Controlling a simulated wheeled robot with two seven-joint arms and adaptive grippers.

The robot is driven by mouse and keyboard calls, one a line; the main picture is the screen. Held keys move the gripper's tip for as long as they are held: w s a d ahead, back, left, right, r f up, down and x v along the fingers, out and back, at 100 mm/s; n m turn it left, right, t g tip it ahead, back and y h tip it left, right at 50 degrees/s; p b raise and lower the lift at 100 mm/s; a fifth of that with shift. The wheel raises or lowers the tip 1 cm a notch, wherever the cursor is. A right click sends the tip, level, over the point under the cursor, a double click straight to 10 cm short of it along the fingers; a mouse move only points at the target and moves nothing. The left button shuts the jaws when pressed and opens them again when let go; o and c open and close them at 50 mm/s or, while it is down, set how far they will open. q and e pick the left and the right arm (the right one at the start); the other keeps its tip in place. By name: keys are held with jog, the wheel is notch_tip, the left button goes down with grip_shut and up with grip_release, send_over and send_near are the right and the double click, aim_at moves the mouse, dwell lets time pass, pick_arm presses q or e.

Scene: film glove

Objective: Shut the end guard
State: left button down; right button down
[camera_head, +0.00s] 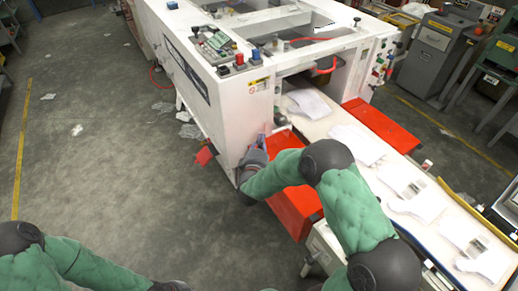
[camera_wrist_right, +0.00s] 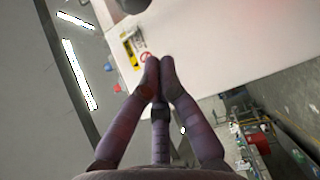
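The white machine (camera_head: 222,110) stands ahead, with a control panel on top and an open end where the belt comes out. Red panels are at this end: one (camera_head: 295,208) on the near side of the belt, partly behind my right arm, and one (camera_head: 382,124) on the far side. I cannot tell which part is the end guard. My right gripper (camera_head: 262,138) is at the machine's near corner, beside the near red panel. In the right wrist view its fingers (camera_wrist_right: 160,64) meet at the tips before a white surface, with nothing seen between them. My left gripper is out of view.
A belt (camera_head: 345,128) with several white gloves runs toward the lower right. A small red flap (camera_head: 205,155) sticks out at the machine's lower left. Grey cabinets (camera_head: 437,50) stand at the back right. The floor at left is mostly open, with scattered scraps.

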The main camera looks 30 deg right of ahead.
aim_at(275, 123)
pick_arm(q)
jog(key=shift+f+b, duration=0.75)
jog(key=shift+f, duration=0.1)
pick_arm(e)
jog(key=w+d, duration=0.3)
jog(key=d, duration=0.3)
jog(key=shift+w+d, duration=0.15)
jog(key=shift+w, duration=0.15)
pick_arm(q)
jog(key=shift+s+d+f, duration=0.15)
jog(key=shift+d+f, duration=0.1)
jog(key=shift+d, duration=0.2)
pick_arm(e)
jog(key=shift+s+d+n+t+y, duration=0.2)
jog(key=shift+d+n+t+y, duration=0.2)
jog(key=shift+d+y, duration=0.15)
